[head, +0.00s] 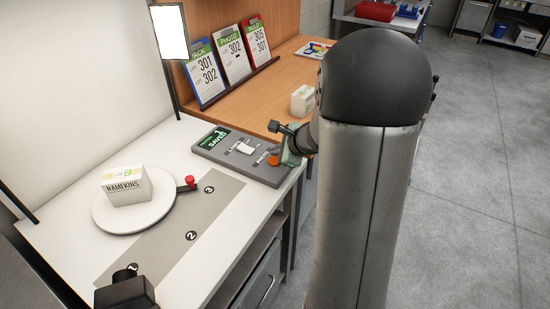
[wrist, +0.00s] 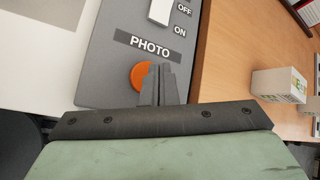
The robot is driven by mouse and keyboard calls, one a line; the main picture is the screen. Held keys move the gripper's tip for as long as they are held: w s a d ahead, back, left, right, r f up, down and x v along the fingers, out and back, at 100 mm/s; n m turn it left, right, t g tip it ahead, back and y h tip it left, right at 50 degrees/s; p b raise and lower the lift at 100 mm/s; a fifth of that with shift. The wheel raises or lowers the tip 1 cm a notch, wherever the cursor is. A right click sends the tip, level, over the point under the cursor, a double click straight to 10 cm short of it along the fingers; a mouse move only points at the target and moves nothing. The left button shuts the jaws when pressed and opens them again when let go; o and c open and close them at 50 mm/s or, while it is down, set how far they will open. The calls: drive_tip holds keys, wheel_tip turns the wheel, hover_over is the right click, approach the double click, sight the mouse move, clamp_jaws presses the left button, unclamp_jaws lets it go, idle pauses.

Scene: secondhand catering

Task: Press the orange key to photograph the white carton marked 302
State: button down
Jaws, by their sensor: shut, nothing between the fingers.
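The orange key (head: 273,160) is on the grey control panel (head: 215,150), beside the word PHOTO in the wrist view (wrist: 140,76). My gripper (wrist: 163,72) is shut and empty. Its fingertips overlap the key's right part in the wrist view; I cannot tell whether they touch it. The panel's screen (head: 214,138) is green and seems to read SAVED. A white carton (head: 128,187) lettered RAMEKINS stands on the round white turntable (head: 110,220); no 302 is readable on it. Another white carton (head: 302,100) stands on the wooden desk, its number unreadable.
A black camera (head: 125,290) stands at the front of the white table, by a grey strip numbered 1 to 3. A red knob (head: 188,183) sits at the turntable's edge. A lit lamp panel (head: 169,32) and PACK, PHOTO and HOLD cards (head: 232,55) stand behind.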

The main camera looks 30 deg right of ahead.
wheel_tip(320, 180, up, 5)
drive_tip(key=p, duration=0.4)
idle(0.3)
idle(0.6)
drive_tip(key=s+a+r+n+g+y, duration=0.1)
drive_tip(key=s+a+n+g, duration=0.1)
drive_tip(key=s+a+n, duration=0.5)
drive_tip(key=s+a+r+n+g+y, duration=0.1)
drive_tip(key=s+a+r+n+g, duration=0.1)
drive_tip(key=s+a+n, duration=0.45)
drive_tip(key=s+a+f+n+g+h, duration=0.1)
drive_tip(key=s+n+g+h, duration=0.3)
drive_tip(key=s+n, duration=0.6)
drive_tip(key=s+a, duration=0.1)
drive_tip(key=s, duration=0.2)
drive_tip(key=shift+s+a+n, duration=0.25)
drive_tip(key=shift+n, duration=0.1)
